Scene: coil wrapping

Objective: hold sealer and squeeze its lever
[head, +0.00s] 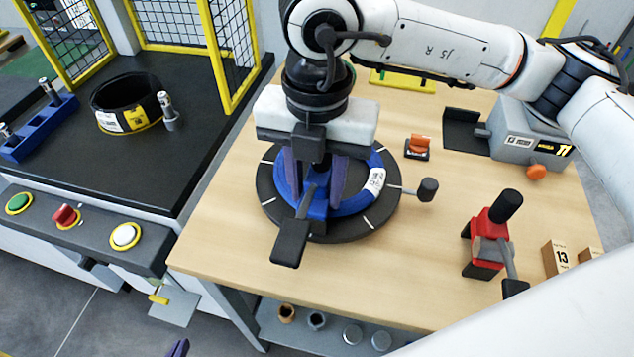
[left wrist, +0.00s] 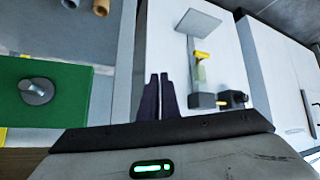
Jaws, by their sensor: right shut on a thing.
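A blue hand tool (head: 316,207) with a black-ended lever (head: 290,243) stands at the coil on the round turntable; I take it as the sealer. My right gripper (head: 312,190) comes down from above, its purple fingers on either side of the tool and shut on it. The lever points toward the front. The blue coil (head: 352,201) with a white label lies flat on the black turntable (head: 262,205). My left gripper (head: 178,348) shows only its tips at the bottom edge. In the left wrist view (left wrist: 160,97) its fingers are close together and empty, away from the lever.
A red tool (head: 487,240) with a black handle stands on the wooden table at the right, near small numbered boxes (head: 556,258). A grey machine (head: 530,140) is behind it. A side bench holds a black coil (head: 127,103) and buttons. The table's front middle is clear.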

